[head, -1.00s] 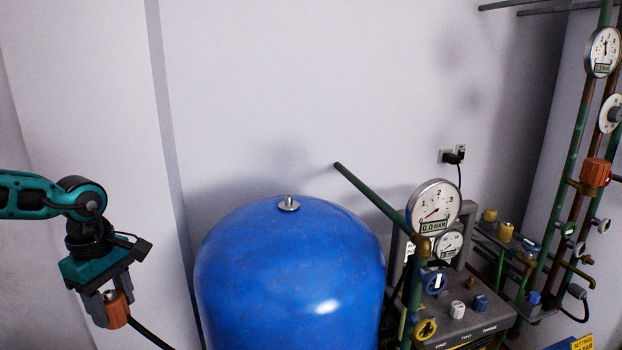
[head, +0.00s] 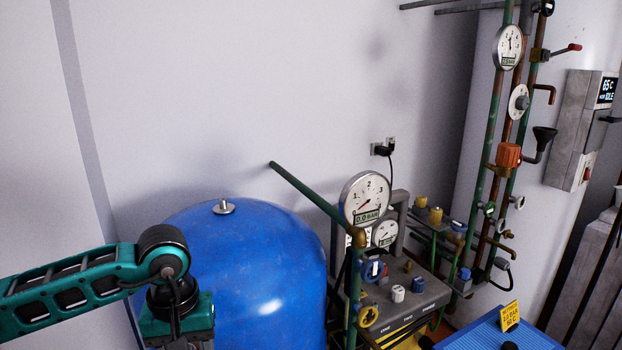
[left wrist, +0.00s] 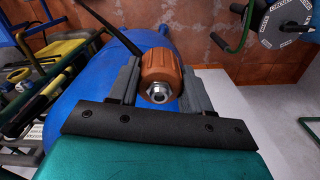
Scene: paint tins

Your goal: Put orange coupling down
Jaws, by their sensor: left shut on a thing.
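In the left wrist view the orange coupling (left wrist: 160,74), ribbed with a metal nut at its near end, sits between the two grey fingers of my left gripper (left wrist: 163,88). The gripper is shut on it. A dark hose (left wrist: 112,31) runs from behind the coupling to the upper left. In the head view my left wrist (head: 175,318) is at the lower left, in front of the blue tank (head: 262,265). The fingers and the coupling are below the head picture's edge. My right gripper is not in view.
Right of the tank stands a grey panel (head: 412,310) with knobs and a gauge (head: 365,198). Green and brown pipes carry another orange fitting (head: 508,155). A blue ribbed surface (head: 485,338) with a yellow sign (head: 510,316) lies at the lower right.

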